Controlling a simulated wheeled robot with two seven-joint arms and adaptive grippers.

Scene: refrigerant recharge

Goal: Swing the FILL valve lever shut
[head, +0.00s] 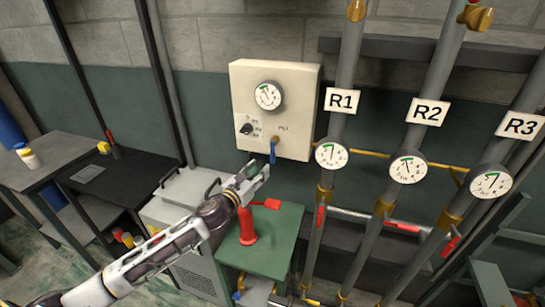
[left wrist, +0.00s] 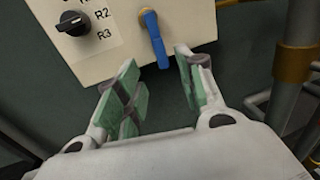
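The blue lever (head: 273,155), which I take for the FILL valve lever, hangs straight down from a brass fitting at the lower right of the cream control box (head: 300,90). The small label above it is too blurred to read. In the left wrist view the lever (left wrist: 156,40) is just beyond the fingers, slightly tilted. My left gripper (head: 254,172) is below and just left of the lever in the head view. In the left wrist view the gripper (left wrist: 158,78) is open and empty, its green-padded fingers apart. My right gripper is not in view.
The box carries a round gauge (head: 268,95) and a black selector knob (head: 246,129). Pipes marked R1 (head: 341,100), R2 (head: 428,111) and R3 stand to the right. A red cylinder (head: 247,228) stands on a green table (head: 275,250) below the gripper.

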